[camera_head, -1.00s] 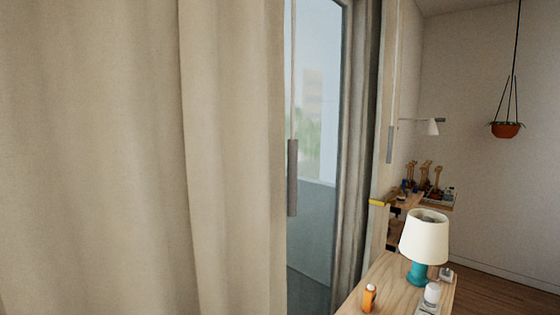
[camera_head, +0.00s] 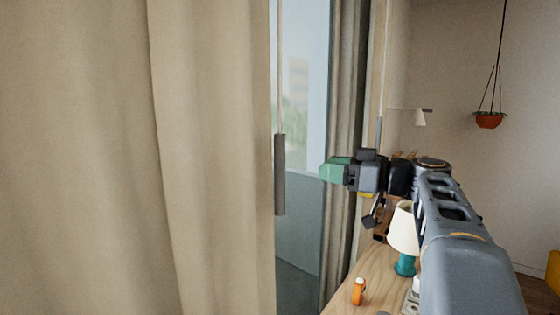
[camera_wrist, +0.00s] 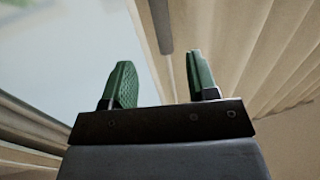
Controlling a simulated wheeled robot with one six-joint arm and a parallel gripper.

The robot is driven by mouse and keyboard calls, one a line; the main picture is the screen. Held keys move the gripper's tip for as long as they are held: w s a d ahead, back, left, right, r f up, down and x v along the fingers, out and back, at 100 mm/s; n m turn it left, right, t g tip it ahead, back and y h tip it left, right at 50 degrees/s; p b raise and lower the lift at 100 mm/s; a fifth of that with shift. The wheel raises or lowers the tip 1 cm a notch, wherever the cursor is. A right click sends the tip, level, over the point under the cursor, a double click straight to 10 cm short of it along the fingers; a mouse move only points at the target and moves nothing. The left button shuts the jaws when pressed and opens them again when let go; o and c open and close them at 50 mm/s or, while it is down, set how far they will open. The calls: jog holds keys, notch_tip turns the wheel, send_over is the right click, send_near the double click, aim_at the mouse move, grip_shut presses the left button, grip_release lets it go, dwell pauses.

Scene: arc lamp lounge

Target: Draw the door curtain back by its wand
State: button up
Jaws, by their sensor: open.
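The beige door curtain (camera_head: 215,160) hangs on the left in the head view, with its edge beside the glass door (camera_head: 305,180). Its wand, a thin rod with a grey handle (camera_head: 279,175), hangs upright along that edge. My gripper (camera_head: 327,170) has green fingers and is to the right of the handle, apart from it in the picture. In the wrist view my gripper (camera_wrist: 163,80) is open, with nothing seen held. The wand's grey handle (camera_wrist: 160,25) shows beyond the fingertips, between the two fingers' directions, and the curtain (camera_wrist: 245,50) fills the right.
A wooden surface (camera_head: 350,290) at lower right bears a white-shaded lamp (camera_head: 404,230), partly behind my arm, and an orange bottle (camera_head: 358,291). A second dark curtain (camera_head: 346,130) hangs at the door's right side. A hanging planter (camera_head: 488,120) is far right.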

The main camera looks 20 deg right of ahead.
aim_at(279, 162)
jog(key=p+x, duration=0.4)
jog(key=x, duration=0.9)
jog(key=shift+c, duration=0.3)
grip_shut()
